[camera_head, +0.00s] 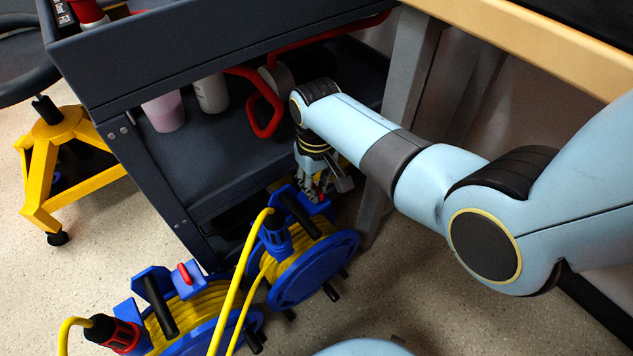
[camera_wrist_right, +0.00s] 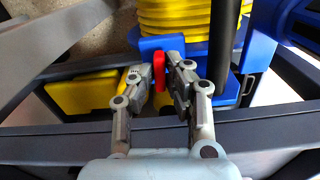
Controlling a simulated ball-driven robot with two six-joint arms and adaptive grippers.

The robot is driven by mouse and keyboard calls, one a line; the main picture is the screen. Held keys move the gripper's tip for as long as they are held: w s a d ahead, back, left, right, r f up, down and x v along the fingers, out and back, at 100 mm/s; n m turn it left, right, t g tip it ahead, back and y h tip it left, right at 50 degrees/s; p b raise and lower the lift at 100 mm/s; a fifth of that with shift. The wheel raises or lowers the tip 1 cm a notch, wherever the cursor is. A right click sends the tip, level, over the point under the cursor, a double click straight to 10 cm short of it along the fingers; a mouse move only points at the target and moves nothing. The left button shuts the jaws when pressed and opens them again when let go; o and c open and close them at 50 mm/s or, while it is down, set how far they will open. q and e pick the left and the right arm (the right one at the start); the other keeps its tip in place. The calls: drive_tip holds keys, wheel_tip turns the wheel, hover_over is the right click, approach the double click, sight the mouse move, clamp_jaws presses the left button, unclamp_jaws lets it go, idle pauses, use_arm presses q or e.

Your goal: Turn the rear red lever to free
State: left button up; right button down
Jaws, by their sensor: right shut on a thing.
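Two blue cable reels with yellow cable stand on the floor. The rear reel (camera_head: 312,270) is beside the cart, with a black handle (camera_head: 300,213) on top. Its red lever (camera_wrist_right: 159,70) sits on a blue bracket, upright in the right wrist view. My right gripper (camera_head: 318,188) reaches down over this reel. In the right wrist view my right gripper (camera_wrist_right: 163,82) has its fingers closed on both sides of the red lever. In the head view the fingers mostly hide that lever. My left gripper is not in view.
The front reel (camera_head: 213,330) has its own red lever (camera_head: 185,273). A dark cart (camera_head: 160,60) stands close behind the reels, with bottles and a red-handled item on its shelf. A yellow stool base (camera_head: 50,132) is at left. Speckled floor is clear at lower right.

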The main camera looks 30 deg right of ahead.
drive_tip(key=m+p, duration=0.3)
drive_tip(key=m, duration=0.2)
drive_tip(key=shift+r, duration=0.15)
drive_tip(key=m+p, duration=0.1)
drive_tip(key=m, duration=0.3)
drive_tip(key=shift+w+m+p, duration=0.1)
drive_tip(key=shift+m+p, duration=0.2)
drive_tip(key=shift+p, duration=0.1)
drive_tip(key=m+p, duration=0.1)
drive_tip(key=m, duration=0.3)
drive_tip(key=shift+m, duration=1.3)
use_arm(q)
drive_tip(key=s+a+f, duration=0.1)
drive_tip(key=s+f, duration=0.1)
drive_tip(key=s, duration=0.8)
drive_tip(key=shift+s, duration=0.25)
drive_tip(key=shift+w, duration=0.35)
use_arm(e)
drive_tip(key=shift+f+m, duration=0.2)
drive_tip(key=shift+m, duration=0.2)
drive_tip(key=c, duration=1.4)
unclamp_jaws()
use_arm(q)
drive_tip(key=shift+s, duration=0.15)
use_arm(e)
drive_tip(key=shift+o, duration=0.2)
